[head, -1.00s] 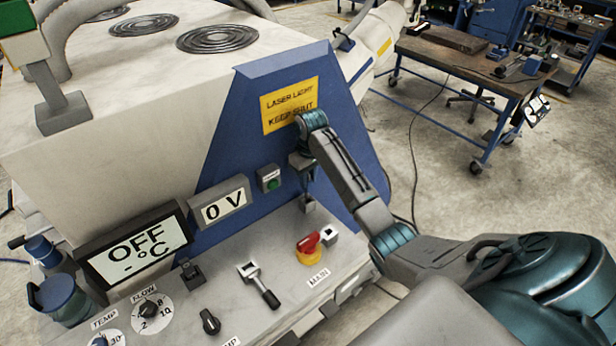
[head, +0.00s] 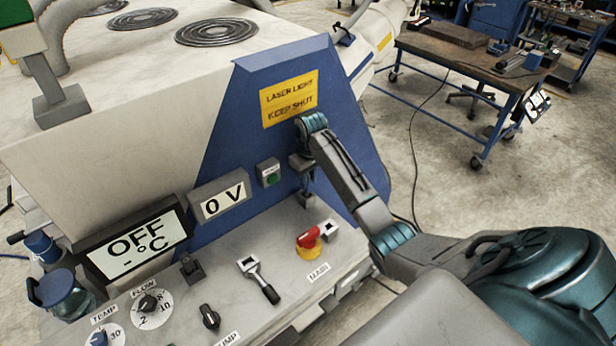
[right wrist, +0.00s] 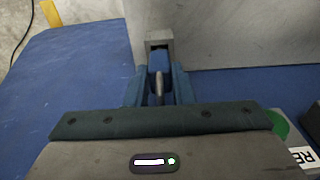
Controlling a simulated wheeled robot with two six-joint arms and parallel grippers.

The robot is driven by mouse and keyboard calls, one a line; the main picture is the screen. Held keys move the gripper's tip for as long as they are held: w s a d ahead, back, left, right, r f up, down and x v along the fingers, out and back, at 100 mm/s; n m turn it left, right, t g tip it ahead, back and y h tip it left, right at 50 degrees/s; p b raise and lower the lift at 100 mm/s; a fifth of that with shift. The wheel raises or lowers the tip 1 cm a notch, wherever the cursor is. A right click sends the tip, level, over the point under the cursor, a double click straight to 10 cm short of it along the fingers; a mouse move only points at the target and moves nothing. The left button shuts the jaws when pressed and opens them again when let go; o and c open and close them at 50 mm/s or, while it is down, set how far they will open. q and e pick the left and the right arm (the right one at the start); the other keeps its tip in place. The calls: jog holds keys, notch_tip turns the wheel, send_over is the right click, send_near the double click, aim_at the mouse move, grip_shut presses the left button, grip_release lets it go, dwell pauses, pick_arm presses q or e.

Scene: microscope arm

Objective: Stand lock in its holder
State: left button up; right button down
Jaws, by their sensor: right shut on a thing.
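My right gripper (head: 307,180) points down in front of the blue side panel, above the back of the console top. In the right wrist view its two fingers (right wrist: 159,85) are closed around a small piece with a thin metal part, which I take for the lock (right wrist: 159,62); it looks blue. A grey block with a dark recess (right wrist: 158,37) shows at the far end of the fingers, possibly the holder. I cannot tell whether the lock sits inside it or only lines up with it. In the head view the lock is too small to make out. My left gripper is not in view.
A red knob (head: 308,238) and a small pale block with a square opening (head: 329,229) stand on the console (head: 225,285). A lever (head: 258,280), a black dial (head: 208,317) and the 0 V display (head: 222,203) are to the left. A green button (head: 271,179) is close beside the gripper.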

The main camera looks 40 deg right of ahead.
aim_at(309, 174)
jog(key=shift+f, duration=0.95)
jog(key=c, duration=1.2)
grip_release()
jog(key=shift+o, duration=0.2)
jog(key=shift+r+b, duration=0.1)
jog(key=shift+b, duration=0.2)
jog(key=shift+r, duration=0.35)
notch_tip(309, 174, up, 5)
jog(key=shift+s+b, duration=0.15)
jog(key=shift+b, duration=0.9)
notch_tip(309, 174, up, 4)
jog(key=shift+s+f+p, duration=0.1)
jog(key=shift+f+p, duration=0.05)
jog(key=shift+p, duration=0.9)
jog(key=shift+s+r+p, duration=0.1)
jog(key=shift+r+p, duration=0.55)
jog(key=shift+p, duration=0.05)
jog(key=shift+f, duration=0.1)
